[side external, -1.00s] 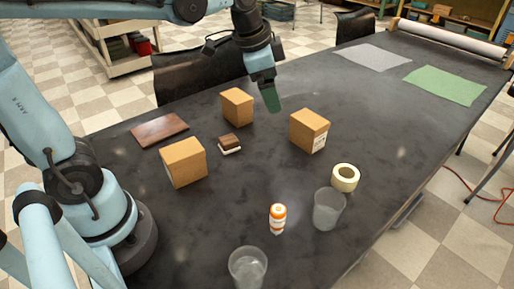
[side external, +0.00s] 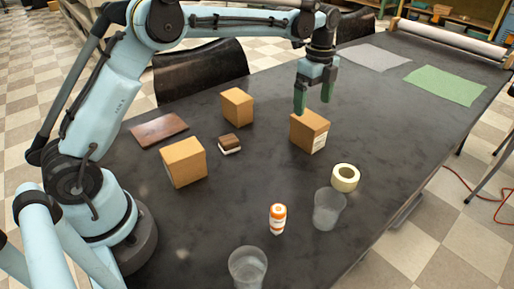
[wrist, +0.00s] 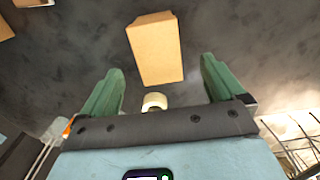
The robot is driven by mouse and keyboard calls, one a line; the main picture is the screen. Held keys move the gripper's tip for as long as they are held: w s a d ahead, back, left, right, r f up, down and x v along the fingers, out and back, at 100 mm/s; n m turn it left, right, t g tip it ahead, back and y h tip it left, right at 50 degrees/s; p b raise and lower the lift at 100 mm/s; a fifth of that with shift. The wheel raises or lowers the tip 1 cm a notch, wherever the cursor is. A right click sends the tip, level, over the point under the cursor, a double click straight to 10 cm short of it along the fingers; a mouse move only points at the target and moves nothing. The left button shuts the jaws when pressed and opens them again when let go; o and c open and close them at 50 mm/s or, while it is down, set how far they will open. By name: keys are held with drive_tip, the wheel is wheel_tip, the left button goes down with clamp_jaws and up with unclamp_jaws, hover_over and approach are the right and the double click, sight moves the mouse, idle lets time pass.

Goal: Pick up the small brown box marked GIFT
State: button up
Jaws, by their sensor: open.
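Three brown boxes stand on the dark table. The right one (side external: 309,131) has a white label on its front side; its print is too small to read. The other two are at the back (side external: 237,106) and at the left (side external: 184,162), with no marking that I can make out. My gripper (side external: 314,96) is open and empty, pointing down just above and behind the right box. In the wrist view one plain brown box (wrist: 155,50) lies between and beyond the green fingers (wrist: 160,75), not visibly touched by them.
A cream tape roll (side external: 345,178), a clear cup (side external: 328,209), an orange and white bottle (side external: 278,218) and another cup (side external: 248,267) stand towards the front. A small brown and white block (side external: 229,144) and a wooden board (side external: 159,130) lie left.

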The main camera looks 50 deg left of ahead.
sight(308, 134)
wheel_tip(308, 134, down, 11)
drive_tip(key=shift+s+f, duration=0.1)
drive_tip(key=shift+s, duration=0.05)
idle(0.4)
drive_tip(key=c, duration=1.1)
